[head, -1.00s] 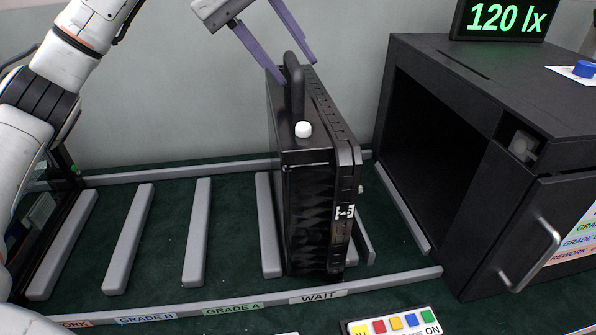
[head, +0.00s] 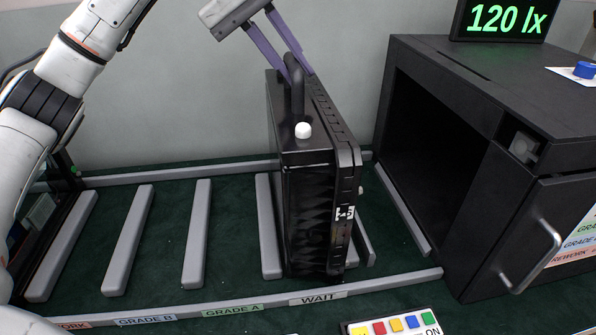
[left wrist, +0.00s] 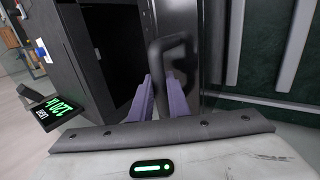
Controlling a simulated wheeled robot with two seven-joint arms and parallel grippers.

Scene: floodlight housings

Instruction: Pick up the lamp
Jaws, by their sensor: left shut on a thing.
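The lamp (head: 315,205) is a black floodlight housing standing upright in the rack slot above the WAIT label. A black loop handle (head: 297,95) and a white knob are on its top. My left gripper (head: 298,78), with purple fingers, is shut on the handle from above. In the left wrist view the fingers (left wrist: 162,92) close on the near bar of the handle (left wrist: 157,68). The lamp still rests in the rack. My right gripper is in neither view.
A dark box (head: 480,120) with an open front stands at the right, its handled door (head: 545,225) swung out. A display (head: 505,20) reads 120 lx. Grey rack bars (head: 197,235) leave empty slots to the left. A button panel (head: 395,325) lies in front.

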